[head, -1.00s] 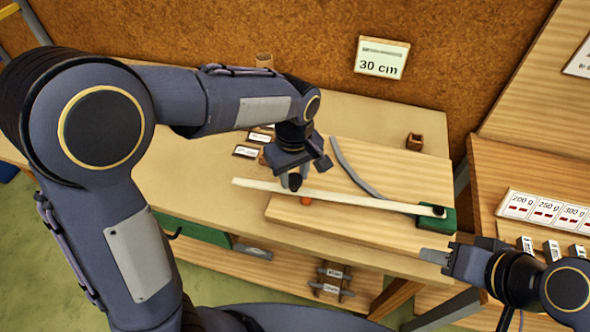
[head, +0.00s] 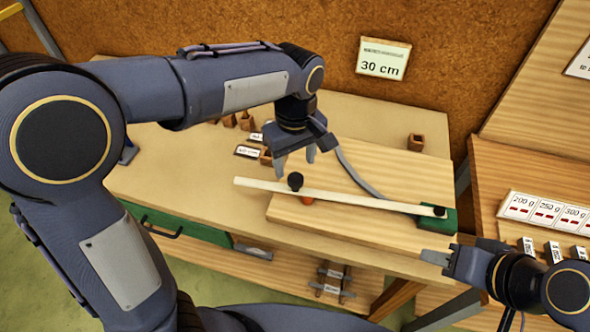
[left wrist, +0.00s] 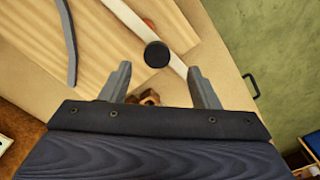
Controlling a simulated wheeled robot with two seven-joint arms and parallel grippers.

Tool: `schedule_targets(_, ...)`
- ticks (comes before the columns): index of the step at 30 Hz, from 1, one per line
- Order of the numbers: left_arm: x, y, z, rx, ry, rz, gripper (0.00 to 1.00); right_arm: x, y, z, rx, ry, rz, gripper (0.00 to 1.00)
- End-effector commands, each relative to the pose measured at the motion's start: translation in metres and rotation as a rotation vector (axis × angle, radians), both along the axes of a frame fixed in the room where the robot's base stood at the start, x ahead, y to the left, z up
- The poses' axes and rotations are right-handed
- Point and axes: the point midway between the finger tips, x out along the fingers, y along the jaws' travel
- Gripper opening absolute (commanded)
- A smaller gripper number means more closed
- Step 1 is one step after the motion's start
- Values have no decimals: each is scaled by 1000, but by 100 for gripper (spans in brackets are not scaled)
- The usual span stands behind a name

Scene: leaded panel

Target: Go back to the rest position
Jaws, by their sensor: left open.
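My left gripper (head: 295,160) is open and empty in the head view. It hangs above the workbench, behind a long pale strip (head: 350,198) with a black knob (head: 295,181) standing on it. In the left wrist view, the knob (left wrist: 156,54) is beyond the two spread fingers (left wrist: 160,85) and apart from them. My right gripper (head: 435,257) is at the lower right, in front of the bench edge; I cannot tell whether its fingers are apart.
A wooden board (head: 400,228) carries a grey curved strip (head: 358,172), a green block (head: 445,222) and an orange piece (head: 307,200). A shelf with weight labels (head: 545,210) is at right.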

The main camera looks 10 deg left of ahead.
Motion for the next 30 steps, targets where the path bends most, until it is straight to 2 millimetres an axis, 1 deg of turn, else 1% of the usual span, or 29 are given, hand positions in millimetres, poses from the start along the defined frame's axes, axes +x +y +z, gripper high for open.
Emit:
schedule_targets(1,1,0,8,-2,-3,0,56,0,0,0,0,0,0,38)
schedule_targets(3,0,0,15,-1,-1,0,56,0,0,0,0,0,0,38)
schedule_targets(7,0,0,23,1,1,0,56,0,0,0,0,0,0,38)
schedule_targets(21,0,0,23,0,1,0,56,0,0,0,0,0,0,38)
schedule_targets(23,-1,3,24,-6,1,-2,56,0,0,0,0,0,0,38)
schedule_targets(26,-7,18,27,-52,0,-24,56,0,0,0,0,0,0,38)
schedule_targets(29,-24,47,31,-143,-24,-76,56,0,0,0,0,0,0,38)
schedule_targets(30,-34,61,33,-185,-44,-105,56,0,0,0,0,0,0,38)
